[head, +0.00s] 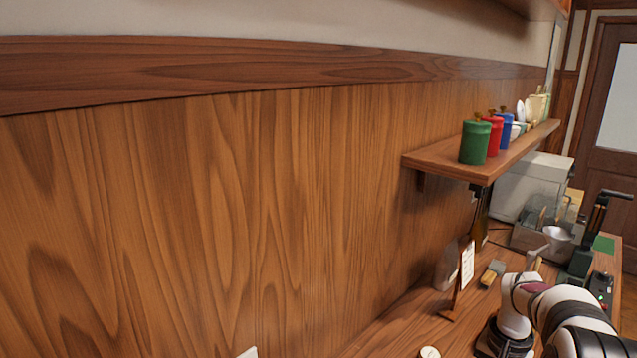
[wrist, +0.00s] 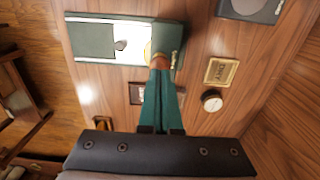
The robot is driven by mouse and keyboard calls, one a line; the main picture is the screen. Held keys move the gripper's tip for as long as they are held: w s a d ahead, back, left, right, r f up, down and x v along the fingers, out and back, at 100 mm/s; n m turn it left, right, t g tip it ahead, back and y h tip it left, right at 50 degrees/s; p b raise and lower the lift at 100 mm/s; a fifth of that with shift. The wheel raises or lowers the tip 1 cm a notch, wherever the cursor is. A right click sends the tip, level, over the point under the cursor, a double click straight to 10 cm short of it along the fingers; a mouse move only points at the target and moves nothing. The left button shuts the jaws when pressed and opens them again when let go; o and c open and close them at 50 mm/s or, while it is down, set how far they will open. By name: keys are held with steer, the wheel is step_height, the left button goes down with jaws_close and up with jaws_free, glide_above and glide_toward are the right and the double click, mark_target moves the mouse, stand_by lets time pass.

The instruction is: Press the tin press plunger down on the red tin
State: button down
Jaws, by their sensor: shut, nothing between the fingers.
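A red tin (head: 494,136) with a brown knob on top stands on the wall shelf in the head view, between a green tin (head: 475,143) and a blue tin (head: 506,130). A dark upright device with a lever handle (head: 617,195), seemingly the tin press, stands on the counter at the right; I cannot make out its plunger. In the wrist view my gripper (wrist: 160,70) is shut and empty, its teal fingers together. The fingertips overlap the near right end of a dark green and white flat piece (wrist: 92,41); I cannot tell whether they touch.
The wall shelf (head: 435,163) overhangs the counter. A white box (head: 535,185), a sign stand (head: 463,280) and a brush-like tool (head: 492,273) are by the wall. The wrist view shows a round dial (wrist: 211,100), a brass plate (wrist: 221,72) and a dark grey slab (wrist: 250,8).

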steer(key=shift+f, duration=0.2)
steer(key=shift+f, duration=1.25)
steer(key=shift+r, duration=2.45)
